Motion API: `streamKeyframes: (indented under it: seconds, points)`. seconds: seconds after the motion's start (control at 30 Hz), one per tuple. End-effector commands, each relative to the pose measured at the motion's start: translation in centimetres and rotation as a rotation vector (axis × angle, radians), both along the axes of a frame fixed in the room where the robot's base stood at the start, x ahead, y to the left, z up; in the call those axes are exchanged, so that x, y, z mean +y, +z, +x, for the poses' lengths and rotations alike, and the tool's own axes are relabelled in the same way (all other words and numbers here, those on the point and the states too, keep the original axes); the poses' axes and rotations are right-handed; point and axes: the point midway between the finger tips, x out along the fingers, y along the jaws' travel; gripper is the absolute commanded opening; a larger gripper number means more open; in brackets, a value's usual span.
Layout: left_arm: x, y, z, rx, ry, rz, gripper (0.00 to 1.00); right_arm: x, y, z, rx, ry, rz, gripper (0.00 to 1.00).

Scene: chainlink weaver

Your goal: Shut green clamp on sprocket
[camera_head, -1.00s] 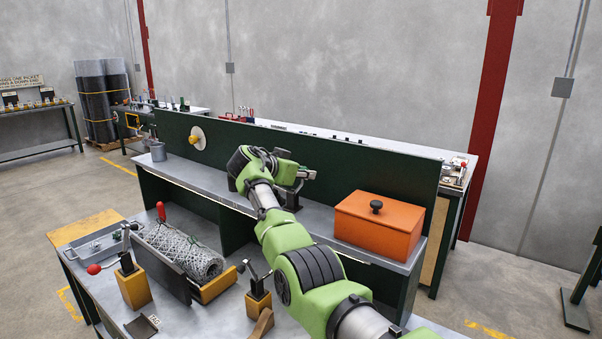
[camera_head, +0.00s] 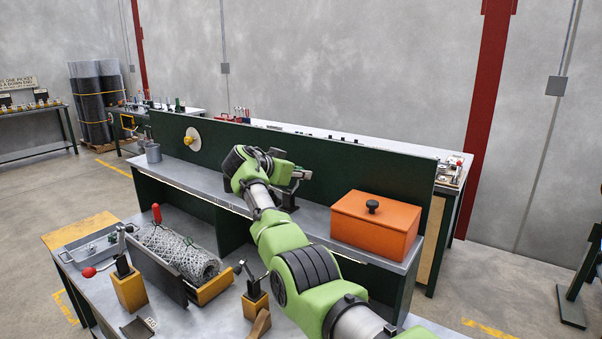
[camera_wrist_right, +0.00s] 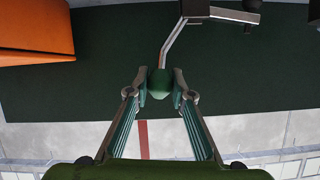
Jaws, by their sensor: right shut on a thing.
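My right arm reaches over the raised shelf, and its gripper is mostly hidden behind the wrist in the head view. In the right wrist view my right gripper (camera_wrist_right: 159,85) is shut on the green clamp's handle knob (camera_wrist_right: 159,80). In the head view part of the clamp's dark stand (camera_head: 291,197) shows on the shelf beside my wrist. I cannot make out the sprocket or whether the clamp touches it. My left gripper is not in view.
An orange box (camera_head: 375,225) with a black knob stands right of my arm on the shelf (camera_head: 210,178). A dark green panel (camera_head: 330,160) rises behind. On the lower bench lie a wire mesh roll (camera_head: 180,252) and wooden-based clamps (camera_head: 128,290). A grey cup (camera_head: 153,153) stands far left.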

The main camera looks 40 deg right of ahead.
Motion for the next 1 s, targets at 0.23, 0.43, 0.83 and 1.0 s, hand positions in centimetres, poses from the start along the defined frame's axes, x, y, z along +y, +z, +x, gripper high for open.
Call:
streamKeyframes:
  seconds: [0.23, 0.43, 0.83, 1.0]
  points:
    - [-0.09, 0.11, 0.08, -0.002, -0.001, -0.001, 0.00, 0.25, 1.85, 0.72, -0.031, 0.022, -0.023, 0.00]
    - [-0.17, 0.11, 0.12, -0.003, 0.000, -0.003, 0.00, 0.27, 1.85, 0.73, -0.032, 0.023, -0.023, 0.00]
    - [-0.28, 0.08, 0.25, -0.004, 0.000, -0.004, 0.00, 0.30, 1.38, 0.71, -0.026, 0.022, -0.015, 0.38]
    - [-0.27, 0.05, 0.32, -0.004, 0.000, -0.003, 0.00, 0.34, 0.98, 0.70, -0.023, 0.023, -0.010, 0.38]
